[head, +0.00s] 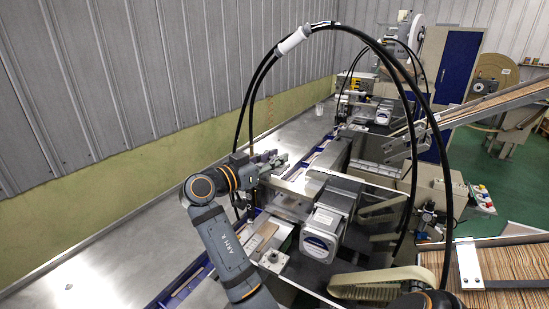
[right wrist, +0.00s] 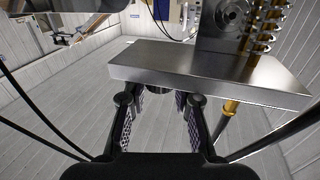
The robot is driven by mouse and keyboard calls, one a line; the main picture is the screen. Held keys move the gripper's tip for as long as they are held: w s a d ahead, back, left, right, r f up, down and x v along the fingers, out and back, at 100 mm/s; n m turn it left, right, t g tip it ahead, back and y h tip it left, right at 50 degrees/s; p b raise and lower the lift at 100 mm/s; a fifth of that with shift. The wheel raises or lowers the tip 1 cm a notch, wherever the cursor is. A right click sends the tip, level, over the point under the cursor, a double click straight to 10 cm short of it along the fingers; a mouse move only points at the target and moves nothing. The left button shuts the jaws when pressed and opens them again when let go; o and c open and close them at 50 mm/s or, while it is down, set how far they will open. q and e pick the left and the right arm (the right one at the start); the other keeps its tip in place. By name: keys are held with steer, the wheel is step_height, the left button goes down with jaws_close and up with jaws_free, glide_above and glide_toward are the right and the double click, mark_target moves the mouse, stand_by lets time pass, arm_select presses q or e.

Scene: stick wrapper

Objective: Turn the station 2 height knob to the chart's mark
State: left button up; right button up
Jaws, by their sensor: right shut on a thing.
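My right gripper (head: 272,163) is at the near part of the machine line in the head view, beside a metal bracket. In the right wrist view the right gripper (right wrist: 158,97) has its two padded fingers around a dark round knob (right wrist: 157,88), just under the edge of a flat metal plate (right wrist: 205,72). It is shut on this knob, which is mostly hidden by the plate and fingers. I cannot read any scale or the knob's angle. The chart cannot be made out in either view. My left gripper is out of view.
A grey boxed motor (head: 325,228) stands close to the right of my right arm. A coil spring and brass rod (right wrist: 231,108) are right of the fingers. Black cables (head: 392,65) arch overhead. A tray of wooden sticks (head: 515,268) is at lower right. The bare metal tabletop (head: 120,240) is clear.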

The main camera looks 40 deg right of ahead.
jaws_close()
steer(key=shift+f, duration=0.15)
steer(key=t+b, duration=0.1)
steer(key=n+t+b, duration=0.1)
steer(key=shift+s+f+n+b, duration=0.1)
steer(key=shift+f+n+b, duration=0.1)
steer(key=shift+n+b, duration=0.15)
steer(key=t, duration=0.1)
steer(key=n+t, duration=0.1)
steer(key=shift+r+t+y+b, duration=0.25)
steer(key=shift+t+y+b, duration=0.05)
steer(key=shift+b, duration=0.1)
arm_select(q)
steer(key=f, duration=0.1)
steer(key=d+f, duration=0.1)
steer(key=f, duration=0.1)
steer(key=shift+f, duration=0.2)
arm_select(e)
steer(key=shift+r, duration=0.1)
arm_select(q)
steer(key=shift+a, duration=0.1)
arm_select(e)
steer(key=o, duration=1)
jaws_free()
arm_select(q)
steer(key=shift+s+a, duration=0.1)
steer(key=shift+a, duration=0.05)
